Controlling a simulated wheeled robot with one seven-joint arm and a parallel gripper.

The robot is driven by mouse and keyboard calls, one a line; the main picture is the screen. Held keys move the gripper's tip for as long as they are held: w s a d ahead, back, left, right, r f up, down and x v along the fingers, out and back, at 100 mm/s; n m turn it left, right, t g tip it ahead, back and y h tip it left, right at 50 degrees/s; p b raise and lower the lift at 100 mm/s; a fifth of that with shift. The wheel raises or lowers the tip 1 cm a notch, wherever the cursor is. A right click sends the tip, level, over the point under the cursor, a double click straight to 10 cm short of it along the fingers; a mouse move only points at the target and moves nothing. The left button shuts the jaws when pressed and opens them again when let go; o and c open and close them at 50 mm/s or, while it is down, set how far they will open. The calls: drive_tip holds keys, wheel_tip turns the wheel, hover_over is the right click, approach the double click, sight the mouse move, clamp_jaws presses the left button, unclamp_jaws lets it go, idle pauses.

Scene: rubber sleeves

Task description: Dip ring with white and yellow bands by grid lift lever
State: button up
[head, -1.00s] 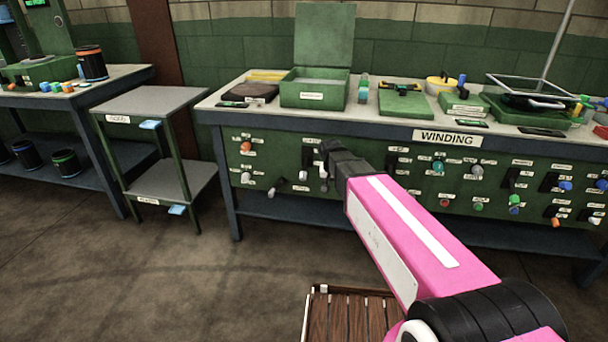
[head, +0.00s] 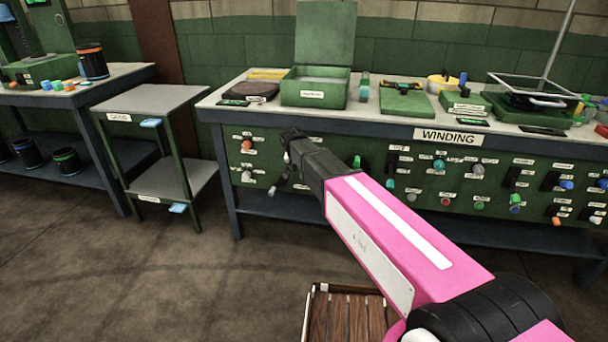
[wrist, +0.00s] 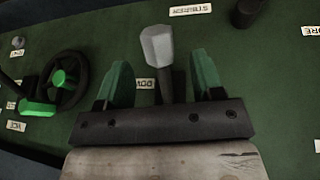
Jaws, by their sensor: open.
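My gripper (head: 291,150) is at the front panel of the winding bench, towards its left part. In the wrist view my gripper (wrist: 160,88) is open, its two green-padded fingers apart. A lever with a pale grey faceted knob (wrist: 157,45) stands between the fingers, with gaps on both sides. I cannot tell from the labels whether it is the grid lift lever. I cannot make out a ring with white and yellow bands in either view.
The winding bench (head: 330,122) carries an open green box (head: 315,88) and a wire frame (head: 528,88) over a tray. A two-shelf stand (head: 150,98) is left, with clear floor in front.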

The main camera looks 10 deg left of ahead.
drive_tip(key=shift+x, duration=2.05)
clamp_jaws()
drive_tip(key=shift+r, duration=0.2)
drive_tip(key=shift+s+r+g+y, duration=0.15)
drive_tip(key=shift+s+r+g, duration=0.1)
drive_tip(key=shift+r+g, duration=1)
drive_tip(key=shift+s+r+g+y, duration=0.2)
drive_tip(key=shift+r+g, duration=0.6)
drive_tip(key=shift+g, duration=0.95)
drive_tip(key=shift+s, duration=0.1)
unclamp_jaws()
